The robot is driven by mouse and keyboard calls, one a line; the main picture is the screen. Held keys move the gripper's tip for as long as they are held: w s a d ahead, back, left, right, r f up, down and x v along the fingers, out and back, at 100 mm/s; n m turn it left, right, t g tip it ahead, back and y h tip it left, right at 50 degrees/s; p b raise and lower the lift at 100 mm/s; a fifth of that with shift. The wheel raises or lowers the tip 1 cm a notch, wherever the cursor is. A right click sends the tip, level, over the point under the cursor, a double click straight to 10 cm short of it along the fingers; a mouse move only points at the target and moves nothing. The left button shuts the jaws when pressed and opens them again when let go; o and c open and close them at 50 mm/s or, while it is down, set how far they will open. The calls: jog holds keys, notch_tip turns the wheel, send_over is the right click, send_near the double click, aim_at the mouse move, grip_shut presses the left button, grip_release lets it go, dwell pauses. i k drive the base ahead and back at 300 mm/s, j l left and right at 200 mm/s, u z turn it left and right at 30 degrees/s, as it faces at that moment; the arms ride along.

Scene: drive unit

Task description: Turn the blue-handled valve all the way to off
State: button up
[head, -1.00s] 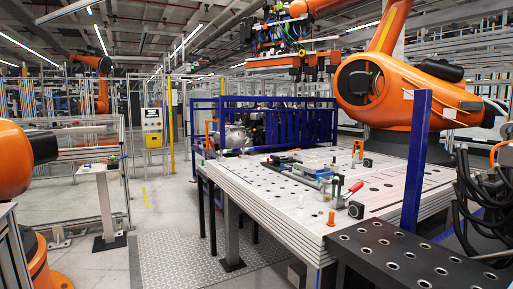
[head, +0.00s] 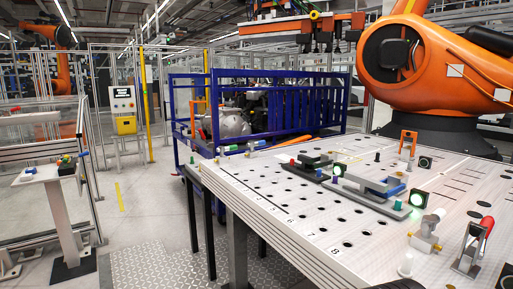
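I cannot make out a blue-handled valve for certain. A pale, brass-coloured fitting (head: 426,236) shaped like a valve stands near the right front of the perforated work table (head: 262,208); no blue handle shows clearly on it. A grey clamp-like fixture with blue parts (head: 378,190) lies behind it on the same table. Small items with blue parts (head: 68,164) also sit on a pedestal stand (head: 58,205) at the left, too small to tell apart. My gripper is not in view.
A red-handled toggle clamp (head: 472,245) stands at the table's right. Green-lit black blocks (head: 418,198) sit nearby. A blue rack (head: 275,107) and an orange robot arm (head: 425,65) stand behind. Open floor (head: 145,215) lies between the pedestal stand and the table.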

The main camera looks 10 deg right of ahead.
aim_at(256, 144)
jog(key=i+j+z, duration=0.1)
jog(key=i+j, duration=0.2)
jog(key=i, duration=0.25)
jog(key=i+j+z, duration=0.15)
jog(key=i+j, duration=0.15)
jog(key=i, duration=0.2)
jog(key=i+j+z, duration=0.1)
jog(key=i+j, duration=0.3)
jog(key=i, duration=0.1)
